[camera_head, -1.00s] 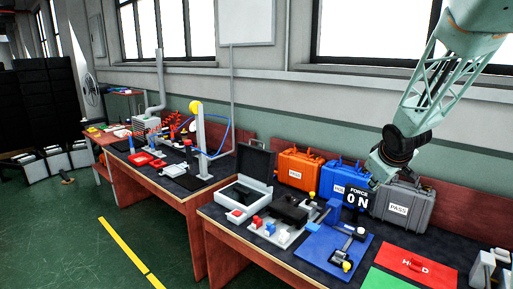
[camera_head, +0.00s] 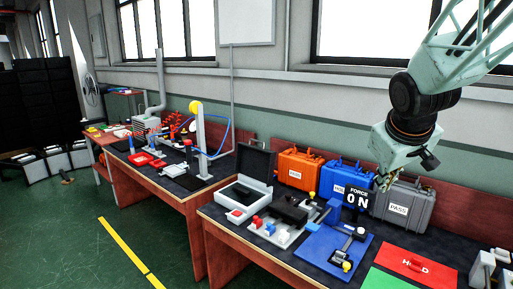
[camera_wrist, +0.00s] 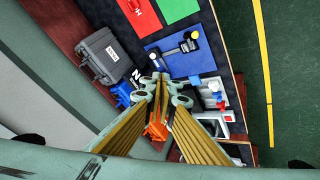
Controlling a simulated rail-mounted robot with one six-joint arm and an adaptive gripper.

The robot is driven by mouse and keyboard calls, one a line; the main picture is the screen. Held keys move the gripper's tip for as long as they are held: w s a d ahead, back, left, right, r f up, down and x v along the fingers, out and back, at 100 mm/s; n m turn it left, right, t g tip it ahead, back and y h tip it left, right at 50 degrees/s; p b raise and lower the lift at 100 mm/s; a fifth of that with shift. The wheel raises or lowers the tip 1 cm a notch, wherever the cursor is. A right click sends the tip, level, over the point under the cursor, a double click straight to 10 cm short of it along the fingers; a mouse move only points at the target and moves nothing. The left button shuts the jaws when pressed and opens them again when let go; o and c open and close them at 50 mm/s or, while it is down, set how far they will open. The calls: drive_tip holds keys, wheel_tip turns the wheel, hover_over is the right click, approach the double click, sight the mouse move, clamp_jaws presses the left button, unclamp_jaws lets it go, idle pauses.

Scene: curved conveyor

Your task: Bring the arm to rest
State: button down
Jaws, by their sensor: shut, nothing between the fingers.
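My arm hangs over the right-hand bench in the head view. My gripper (camera_head: 384,184) points down and left in front of the grey case, close to the force display in the picture. In the wrist view its two fingers (camera_wrist: 161,78) come together at the tips with nothing between them. The gripper is shut and empty. The arm's upper part runs out of the head view at the top right.
The right bench holds an orange case (camera_head: 301,168), a blue case (camera_head: 337,178), a grey case (camera_head: 402,206), a blue plate (camera_head: 325,246) and a red HOLD panel (camera_head: 415,267). A display (camera_head: 357,198) reads FORCE 0 N. A second bench (camera_head: 155,183) stands left; green floor is clear.

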drive_tip(key=s+a+m, duration=0.1)
drive_tip(key=s+a, duration=0.3)
drive_tip(key=s, duration=0.8)
drive_tip(key=s+a+r+m+g+y, duration=0.1)
drive_tip(key=s+a, duration=0.4)
drive_tip(key=s, duration=0.8)
drive_tip(key=s+a+r+m+g+y, duration=0.1)
drive_tip(key=s+a, duration=0.4)
drive_tip(key=s, duration=0.7)
drive_tip(key=shift+s, duration=0.4)
drive_tip(key=shift+a, duration=0.1)
